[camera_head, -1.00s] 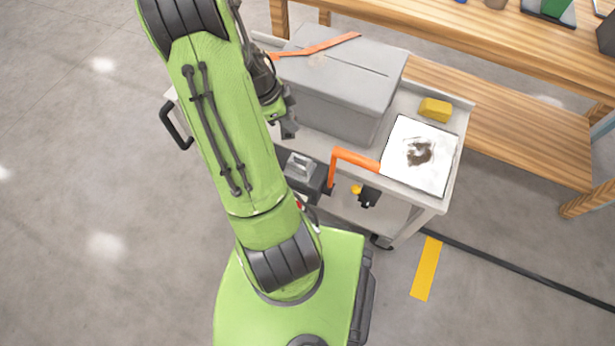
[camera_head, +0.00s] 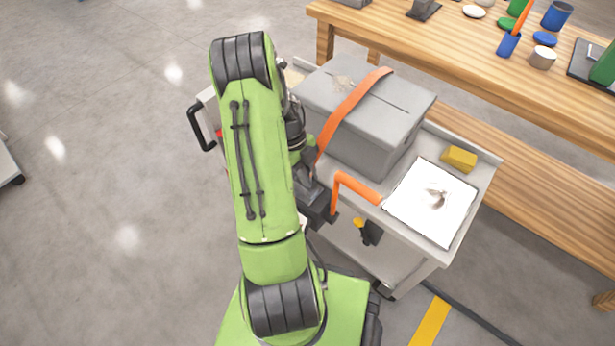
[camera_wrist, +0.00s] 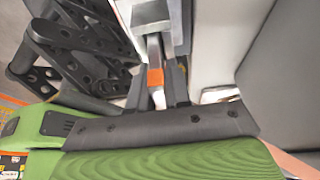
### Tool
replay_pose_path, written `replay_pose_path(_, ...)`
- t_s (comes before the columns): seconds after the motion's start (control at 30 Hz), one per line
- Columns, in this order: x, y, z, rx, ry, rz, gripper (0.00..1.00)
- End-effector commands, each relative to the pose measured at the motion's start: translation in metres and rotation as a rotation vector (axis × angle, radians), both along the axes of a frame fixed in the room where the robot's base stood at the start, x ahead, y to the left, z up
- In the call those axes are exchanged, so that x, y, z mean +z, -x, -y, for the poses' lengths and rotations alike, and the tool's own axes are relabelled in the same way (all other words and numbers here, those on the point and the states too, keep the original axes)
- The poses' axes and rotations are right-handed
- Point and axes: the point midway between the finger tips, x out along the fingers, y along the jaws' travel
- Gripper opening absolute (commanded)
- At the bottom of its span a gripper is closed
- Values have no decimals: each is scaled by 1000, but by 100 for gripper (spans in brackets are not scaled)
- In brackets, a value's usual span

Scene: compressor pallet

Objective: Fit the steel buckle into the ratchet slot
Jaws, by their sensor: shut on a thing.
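My gripper (camera_wrist: 158,88) is shut on the steel buckle (camera_wrist: 154,46), a slim bright metal piece at the end of the orange strap (camera_wrist: 155,77). The buckle points at the pale metal ratchet (camera_wrist: 150,12) at the top of the wrist view. Its tip lies close to the ratchet or overlaps it; I cannot tell whether it is inside the slot. In the head view the strap (camera_head: 350,106) crosses the grey box (camera_head: 385,100) and drops down its near side to my gripper (camera_head: 306,172). The dark ratchet body (camera_head: 316,204) sits just below, partly hidden by my arm.
The box stands on a grey cart (camera_head: 484,182). A wooden bench (camera_head: 450,75) stands behind. Black perforated parts (camera_wrist: 80,45) show left of my gripper.

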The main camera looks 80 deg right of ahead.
Motion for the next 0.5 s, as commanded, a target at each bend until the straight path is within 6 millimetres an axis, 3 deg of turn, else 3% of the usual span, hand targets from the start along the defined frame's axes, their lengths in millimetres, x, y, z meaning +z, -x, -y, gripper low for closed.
replay_pose_path(0.5,-13,-1,0,5,-1,3,0)
